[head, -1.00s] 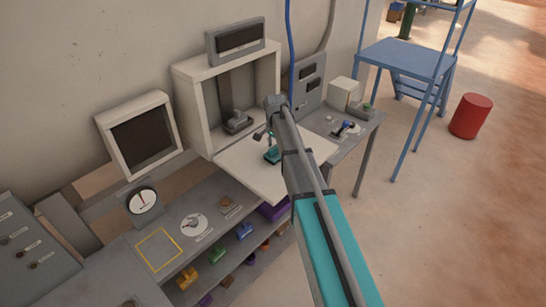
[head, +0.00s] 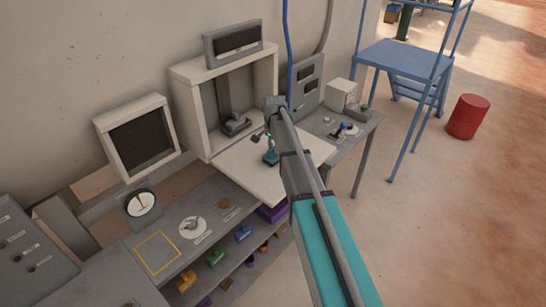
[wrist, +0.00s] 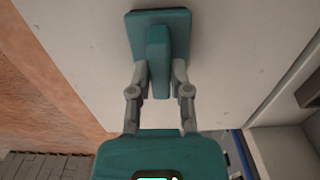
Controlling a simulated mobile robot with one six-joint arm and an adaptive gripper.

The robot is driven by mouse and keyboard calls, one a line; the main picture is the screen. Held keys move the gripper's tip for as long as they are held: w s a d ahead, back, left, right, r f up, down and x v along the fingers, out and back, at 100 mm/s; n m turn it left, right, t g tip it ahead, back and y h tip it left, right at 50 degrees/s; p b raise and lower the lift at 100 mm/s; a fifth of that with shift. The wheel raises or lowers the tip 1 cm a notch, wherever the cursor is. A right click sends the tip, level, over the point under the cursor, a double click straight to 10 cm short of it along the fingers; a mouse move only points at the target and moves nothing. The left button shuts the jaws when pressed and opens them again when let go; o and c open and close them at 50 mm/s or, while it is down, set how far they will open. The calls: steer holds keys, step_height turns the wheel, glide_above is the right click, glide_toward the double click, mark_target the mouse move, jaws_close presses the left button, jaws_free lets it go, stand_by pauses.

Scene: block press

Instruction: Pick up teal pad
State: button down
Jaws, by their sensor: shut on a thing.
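The teal pad (wrist: 178,32) has a flat square base and an upright block-like grip. In the wrist view it is at the top middle, and my gripper (wrist: 160,70) is shut on its upright grip, one finger on each side. In the head view the teal pad (head: 270,157) is over the white board in front of the open press cabinet, with my gripper (head: 268,140) above it. I cannot tell whether its base touches the board.
The white board (head: 235,172) juts out from the white press cabinet (head: 190,110). A shelf below holds several coloured blocks, including a blue one (head: 242,233). A dial gauge (head: 141,203) and a yellow-outlined square (head: 157,253) are at the left. A red drum (head: 467,116) stands at the far right.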

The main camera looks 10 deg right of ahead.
steer(key=shift+r+p, duration=2.1)
steer(key=shift+r, duration=0.1)
